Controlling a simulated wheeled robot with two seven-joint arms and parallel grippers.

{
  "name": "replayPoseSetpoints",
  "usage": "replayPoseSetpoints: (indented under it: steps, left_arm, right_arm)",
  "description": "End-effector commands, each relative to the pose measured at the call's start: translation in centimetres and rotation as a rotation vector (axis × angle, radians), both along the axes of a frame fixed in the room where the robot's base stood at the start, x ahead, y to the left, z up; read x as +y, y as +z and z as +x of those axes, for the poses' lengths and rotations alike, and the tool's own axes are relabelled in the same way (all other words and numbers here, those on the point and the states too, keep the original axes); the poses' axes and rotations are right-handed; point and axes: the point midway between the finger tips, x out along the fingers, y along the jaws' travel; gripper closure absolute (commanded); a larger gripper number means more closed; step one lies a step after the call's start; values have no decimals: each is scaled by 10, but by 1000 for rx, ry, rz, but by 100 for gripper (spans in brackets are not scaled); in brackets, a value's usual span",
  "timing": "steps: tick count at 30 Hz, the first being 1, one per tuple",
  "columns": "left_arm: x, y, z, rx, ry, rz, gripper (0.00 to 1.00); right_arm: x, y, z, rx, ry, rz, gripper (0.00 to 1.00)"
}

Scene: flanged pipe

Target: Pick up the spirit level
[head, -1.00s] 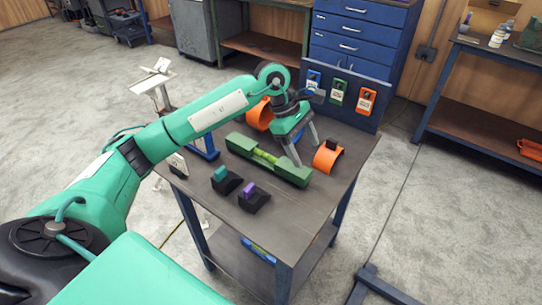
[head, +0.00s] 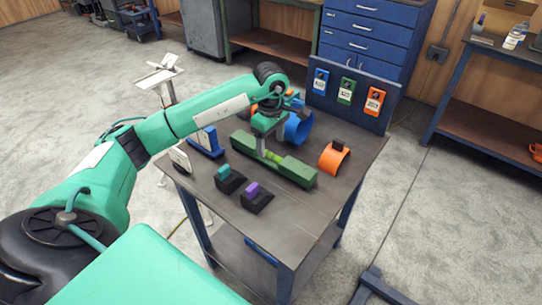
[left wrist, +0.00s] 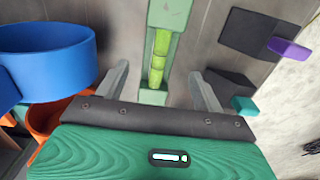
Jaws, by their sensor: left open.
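The green spirit level (head: 298,171) lies flat on the workbench (head: 283,226), with a yellow-green vial in its narrower middle. It also shows in the left wrist view (left wrist: 171,14), running upright in the picture with its vial between the fingers. My left gripper (head: 263,153) is open and points down at the level's middle. In the left wrist view the two fingers (left wrist: 158,76) stand apart, one on each side of the level, with gaps between. Whether the fingertips reach down beside it is hard to tell. My right gripper is not in view.
A blue ring (head: 299,127) stands just behind the gripper, and an orange half-ring (head: 335,159) lies to its right. Black blocks with teal (head: 224,172) and purple (head: 252,189) tops sit in front. A panel (head: 318,68) with colored tags rises at the bench's back.

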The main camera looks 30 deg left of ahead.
Motion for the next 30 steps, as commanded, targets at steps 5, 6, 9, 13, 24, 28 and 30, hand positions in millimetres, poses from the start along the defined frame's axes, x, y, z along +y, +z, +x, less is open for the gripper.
replayPoseSetpoints:
  steps: [5, 6, 9, 13, 24, 28, 30]
  left_arm:
    - [0, -21, 1, 4, -1, -3, 31]
    - [0, -27, 1, 5, -1, -3, 31]
    - [0, -41, 1, 3, 1, -2, 31]
    - [1, -49, 1, 1, -1, -1, 31]
    - [1, -50, 2, 0, -1, -1, 60]
    - [1, -50, 2, 0, -1, -1, 86]
    - [1, -49, 2, -1, -1, -1, 94]
  right_arm:
    - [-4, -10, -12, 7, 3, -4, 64]
    - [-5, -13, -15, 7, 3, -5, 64]
    - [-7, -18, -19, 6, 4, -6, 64]
    - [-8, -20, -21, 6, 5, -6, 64]
    - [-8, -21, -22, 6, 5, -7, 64]
    - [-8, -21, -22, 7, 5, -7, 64]
    - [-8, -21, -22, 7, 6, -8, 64]
